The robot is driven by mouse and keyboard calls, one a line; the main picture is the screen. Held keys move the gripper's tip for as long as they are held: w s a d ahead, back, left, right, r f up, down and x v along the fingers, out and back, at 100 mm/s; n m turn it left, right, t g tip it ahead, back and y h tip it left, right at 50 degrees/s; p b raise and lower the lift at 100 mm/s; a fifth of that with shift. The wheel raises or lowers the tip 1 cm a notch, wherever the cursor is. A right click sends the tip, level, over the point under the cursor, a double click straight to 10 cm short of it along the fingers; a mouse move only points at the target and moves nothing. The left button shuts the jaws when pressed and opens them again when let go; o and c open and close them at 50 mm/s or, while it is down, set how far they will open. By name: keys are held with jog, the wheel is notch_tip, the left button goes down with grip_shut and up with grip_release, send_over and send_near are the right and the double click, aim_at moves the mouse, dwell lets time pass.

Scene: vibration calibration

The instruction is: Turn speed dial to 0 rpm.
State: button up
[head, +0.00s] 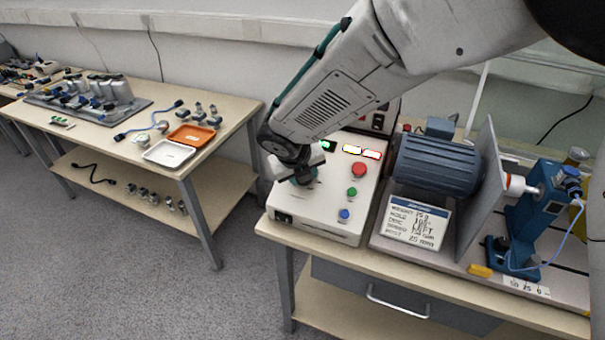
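The control box (312,219) stands on the bench's left end with a light, sloped top. It carries a red button (359,170), a green button (351,192), a blue button (344,214) and small lit displays (352,149) along the back. My arm reaches down from the upper right. My gripper (304,178) is low over the left part of the box top, pointing down. The speed dial cannot be made out; the gripper covers the spot where it may be. Whether the fingers touch or grip anything is too small to tell. The display values are unreadable.
A motor (437,165) and a text sign (415,222) stand right of the box. A blue stand (533,215) with a cable is farther right. A side table at left holds an orange tray (207,139), a white tray (185,154) and sensors. Floor between tables is clear.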

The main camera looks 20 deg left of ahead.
jog(key=shift+n, duration=0.3)
dwell(0.4)
jog(key=o, duration=1)
jog(key=v, duration=0.8)
jog(key=shift+f, duration=0.1)
